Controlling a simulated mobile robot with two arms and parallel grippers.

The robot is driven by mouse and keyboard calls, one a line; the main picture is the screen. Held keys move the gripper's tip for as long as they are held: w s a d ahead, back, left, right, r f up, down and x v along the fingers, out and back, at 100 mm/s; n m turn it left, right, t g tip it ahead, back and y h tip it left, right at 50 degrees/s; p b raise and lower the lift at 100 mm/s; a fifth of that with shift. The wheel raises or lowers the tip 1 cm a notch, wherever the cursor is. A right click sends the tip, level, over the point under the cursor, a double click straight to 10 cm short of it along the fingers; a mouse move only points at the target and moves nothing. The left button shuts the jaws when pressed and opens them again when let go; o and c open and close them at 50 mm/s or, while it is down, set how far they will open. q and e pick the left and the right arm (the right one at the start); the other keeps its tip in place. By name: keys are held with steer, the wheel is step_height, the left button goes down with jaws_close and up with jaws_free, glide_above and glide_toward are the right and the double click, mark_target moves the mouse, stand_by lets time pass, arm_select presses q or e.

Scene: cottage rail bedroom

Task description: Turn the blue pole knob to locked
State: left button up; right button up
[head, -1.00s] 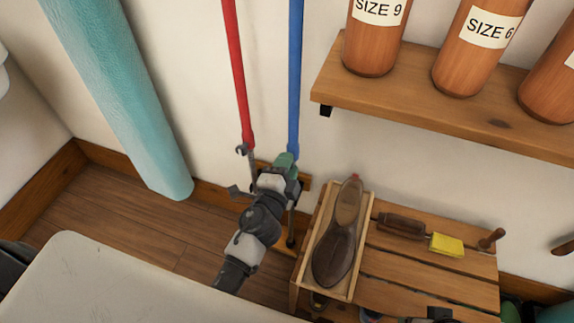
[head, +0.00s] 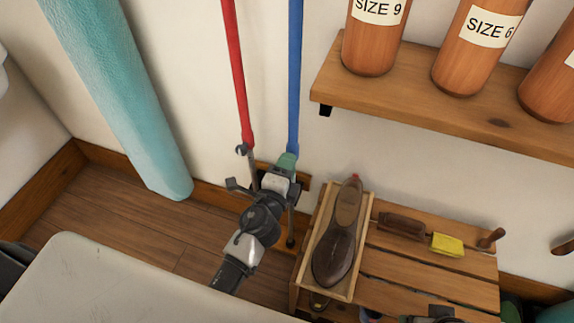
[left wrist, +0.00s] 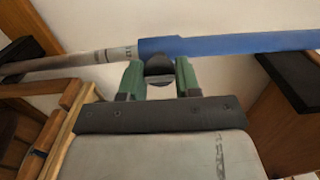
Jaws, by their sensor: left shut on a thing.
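The blue pole (head: 295,75) stands against the wall, right of a red pole (head: 235,70). In the left wrist view the blue pole (left wrist: 230,45) runs across the top, with a grey metal section (left wrist: 70,65) to its left. A dark rounded knob (left wrist: 159,68) sits at the pole, close to where blue meets grey. My left gripper (head: 289,160) is at the blue pole's lower end. Its green fingers (left wrist: 159,76) are shut on the knob, one on each side. Marks near the joint are too small to read.
A slatted bench (head: 400,270) with a shoe tray (head: 348,292) stands close right of my left arm. A wooden shelf (head: 430,100) with bottles is above. A teal roll (head: 125,110) leans at left. A pale surface (head: 110,285) fills the lower left.

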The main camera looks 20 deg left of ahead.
arm_select(q)
steer(key=o, duration=0.9)
steer(key=shift+o, duration=0.2)
arm_select(e)
steer(key=shift+d, duration=0.1)
arm_select(q)
steer(key=shift+s, duration=0.1)
steer(key=s+b, duration=0.2)
steer(key=s, duration=0.8)
steer(key=shift+s+a, duration=0.2)
steer(key=shift+s, duration=0.15)
arm_select(e)
steer(key=shift+f, duration=0.65)
steer(key=shift+w, duration=0.15)
